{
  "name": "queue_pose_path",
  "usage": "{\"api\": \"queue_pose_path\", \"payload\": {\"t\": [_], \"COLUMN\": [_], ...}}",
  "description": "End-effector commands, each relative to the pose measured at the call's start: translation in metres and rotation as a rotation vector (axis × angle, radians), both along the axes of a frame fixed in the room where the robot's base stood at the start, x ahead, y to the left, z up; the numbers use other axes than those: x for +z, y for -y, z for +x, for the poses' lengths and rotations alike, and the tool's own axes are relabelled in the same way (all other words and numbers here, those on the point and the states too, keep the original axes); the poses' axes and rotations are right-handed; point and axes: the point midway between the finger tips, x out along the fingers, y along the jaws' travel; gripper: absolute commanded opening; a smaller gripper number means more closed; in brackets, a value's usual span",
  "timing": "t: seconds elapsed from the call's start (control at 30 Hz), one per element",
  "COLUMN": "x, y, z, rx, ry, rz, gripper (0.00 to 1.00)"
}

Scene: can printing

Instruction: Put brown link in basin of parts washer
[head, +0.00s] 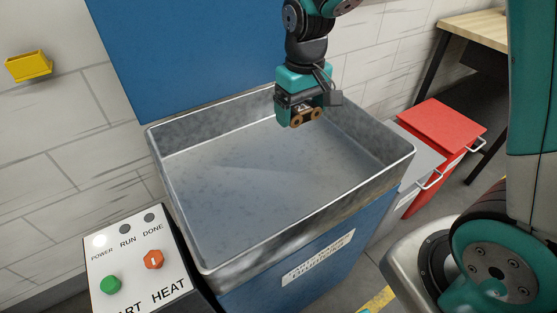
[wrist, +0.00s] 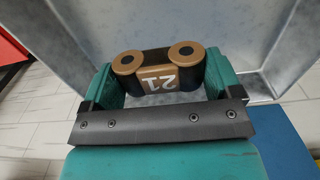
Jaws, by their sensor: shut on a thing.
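The brown link (head: 306,117) is a small brown piece with two ringed ends. In the wrist view my gripper (wrist: 158,85) has a finger on each side of the link. The basin (head: 245,185) of the parts washer is a grey metal open box and looks empty. The washer's blue body (head: 300,285) is below it.
A control panel (head: 140,265) with a green button and an orange-red button stands at the front left. A yellow bin (head: 28,66) hangs on the wall. The basin floor is clear.

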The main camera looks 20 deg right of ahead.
Motion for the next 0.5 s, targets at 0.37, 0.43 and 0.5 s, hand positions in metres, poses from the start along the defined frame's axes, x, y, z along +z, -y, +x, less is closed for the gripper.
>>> {"api": "queue_pose_path", "payload": {"t": [0.37, 0.43, 0.5], "x": [-0.103, -0.121, -0.134], "y": [0.002, 0.001, 0.001], "z": [-0.002, -0.002, -0.001], "rx": [-0.003, -0.002, -0.002], "ry": [-0.008, -0.007, -0.005], "rz": [-0.002, -0.001, -0.001], "gripper": [0.6, 0.6, 0.6]}}
